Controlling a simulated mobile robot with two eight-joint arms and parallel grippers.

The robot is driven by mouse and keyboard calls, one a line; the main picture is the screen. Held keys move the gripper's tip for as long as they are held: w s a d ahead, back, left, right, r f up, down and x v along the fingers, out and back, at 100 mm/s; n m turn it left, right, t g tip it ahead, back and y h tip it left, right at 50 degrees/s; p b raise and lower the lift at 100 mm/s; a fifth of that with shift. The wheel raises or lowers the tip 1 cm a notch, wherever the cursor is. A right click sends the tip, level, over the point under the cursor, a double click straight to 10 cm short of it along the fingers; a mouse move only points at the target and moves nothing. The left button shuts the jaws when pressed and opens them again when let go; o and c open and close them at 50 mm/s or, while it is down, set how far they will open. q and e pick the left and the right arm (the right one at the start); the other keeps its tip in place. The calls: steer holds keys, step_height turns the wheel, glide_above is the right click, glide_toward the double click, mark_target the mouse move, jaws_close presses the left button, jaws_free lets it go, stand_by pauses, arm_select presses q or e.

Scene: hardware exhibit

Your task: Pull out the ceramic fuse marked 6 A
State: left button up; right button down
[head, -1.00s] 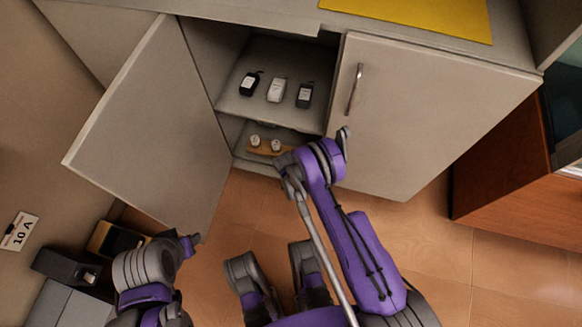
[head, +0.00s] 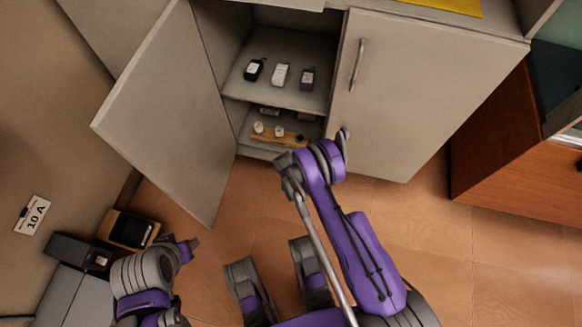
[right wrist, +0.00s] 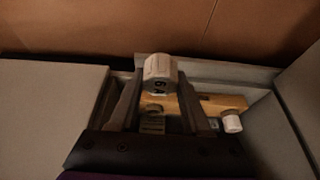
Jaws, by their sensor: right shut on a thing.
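In the right wrist view, my right gripper (right wrist: 159,77) is shut on a white ceramic fuse (right wrist: 159,67). Its mark reads 6 A, upside down in the picture. The fuse appears in front of the wooden board (right wrist: 220,102), which carries another white fuse (right wrist: 232,123). In the head view, the board (head: 292,138) lies on the cabinet's lower level, with a left white fuse (head: 258,127) and a second white fuse (head: 279,131) showing.
The cabinet's left door (head: 165,110) stands open; the right door (head: 405,95) is closed. A black item (head: 253,70), a white item (head: 280,75) and a dark item (head: 307,79) stand on the upper shelf (head: 265,99). A 10 A card (head: 33,215) is at left.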

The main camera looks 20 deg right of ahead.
steer(key=shift+r, duration=0.15)
steer(key=shift+r+p, duration=0.35)
steer(key=shift+r, duration=0.25)
